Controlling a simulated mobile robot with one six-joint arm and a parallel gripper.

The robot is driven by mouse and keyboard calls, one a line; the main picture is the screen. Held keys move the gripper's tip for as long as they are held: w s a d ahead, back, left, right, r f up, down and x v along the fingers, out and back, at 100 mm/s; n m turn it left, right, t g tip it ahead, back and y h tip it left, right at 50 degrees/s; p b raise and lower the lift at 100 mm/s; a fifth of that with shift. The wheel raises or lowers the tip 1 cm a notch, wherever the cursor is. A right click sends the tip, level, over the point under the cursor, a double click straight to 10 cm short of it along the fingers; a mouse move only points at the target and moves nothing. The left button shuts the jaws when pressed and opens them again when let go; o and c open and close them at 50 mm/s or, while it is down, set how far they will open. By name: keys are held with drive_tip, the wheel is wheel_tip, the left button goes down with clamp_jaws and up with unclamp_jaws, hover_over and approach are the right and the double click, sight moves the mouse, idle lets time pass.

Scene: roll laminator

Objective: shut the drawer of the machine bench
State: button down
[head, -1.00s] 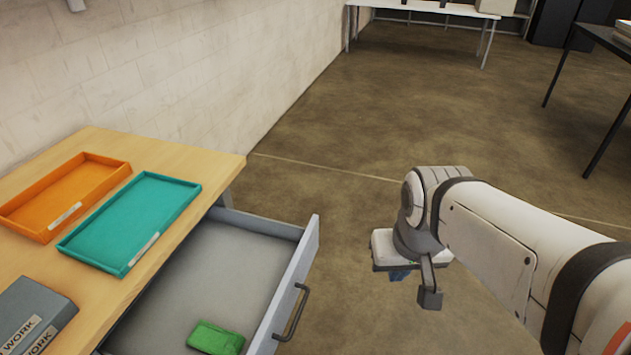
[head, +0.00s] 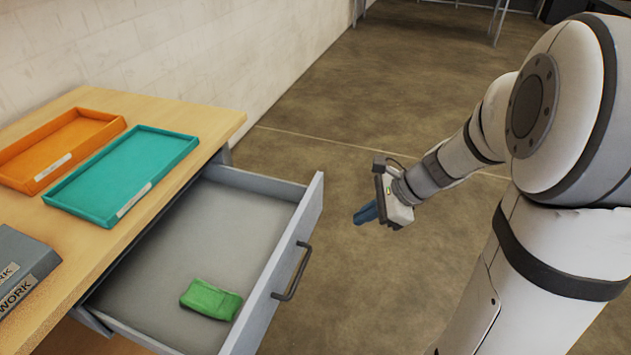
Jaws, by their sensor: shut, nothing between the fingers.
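The drawer (head: 313,215) of the machine bench (head: 225,122) is pulled well out, at the lower middle of the head view. It is grey, with a dark bar handle (head: 293,273) on its front. A green folded item (head: 211,299) lies inside on the drawer floor. My gripper (head: 363,215) is to the right of the drawer front, apart from it and from the handle. Its blue fingers point left toward the drawer and are shut with nothing between them.
On the wooden bench top are an orange tray (head: 118,127), a teal tray (head: 190,150) and grey binders (head: 25,262). A pale wall (head: 230,50) runs behind the bench. Bare floor (head: 330,175) lies between the drawer and my arm.

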drive_tip(key=w+d+f+m+t+y, duration=0.1)
drive_tip(key=w+f+m, duration=0.2)
drive_tip(key=m+b, duration=0.1)
drive_tip(key=b, duration=0.2)
approach(309, 225)
drive_tip(key=x, duration=0.5)
drive_tip(key=shift+s+d+f, duration=0.25)
drive_tip(key=shift+f, duration=0.15)
drive_tip(key=shift+w+a, duration=0.25)
drive_tip(key=shift+a, duration=0.25)
drive_tip(key=shift+w, duration=0.1)
